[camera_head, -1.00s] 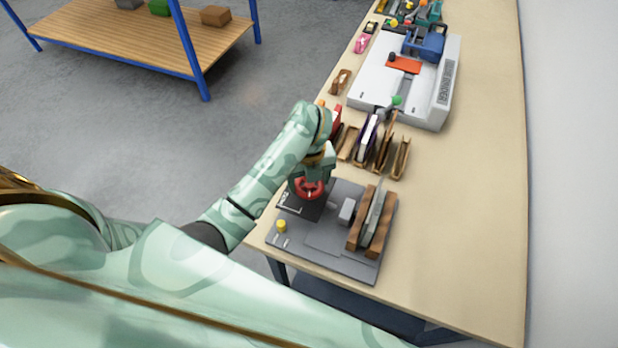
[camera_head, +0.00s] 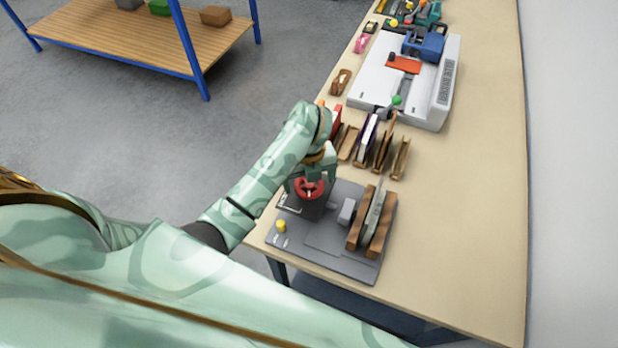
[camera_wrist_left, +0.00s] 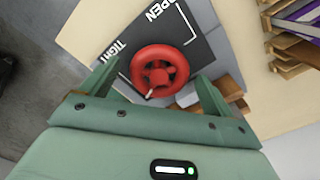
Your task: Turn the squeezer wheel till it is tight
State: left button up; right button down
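My left gripper (camera_head: 311,183) is over the wheel, pointing down. In the left wrist view the wheel (camera_wrist_left: 160,71) lies between the two spread fingers of the left gripper (camera_wrist_left: 160,82), with a small gap on each side. A white mark shows on the wheel's lower left rim. A black label plate (camera_wrist_left: 133,38) beyond it reads OPEN and TIGHT. Brown wooden jaws (camera_head: 358,232) with a grey piece between them stand on the base's right. My right gripper is out of view.
Several upright wooden holders (camera_head: 382,155) stand just behind the base. A white machine (camera_head: 425,85) is farther back on the bench (camera_head: 470,220). The bench's right side is clear. A blue-legged wooden table (camera_head: 130,45) stands at the far left.

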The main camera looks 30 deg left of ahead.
pick_arm(q)
notch_tip(320, 180, up, 16)
jog(key=p, duration=0.7)
jog(key=shift+r, duration=0.15)
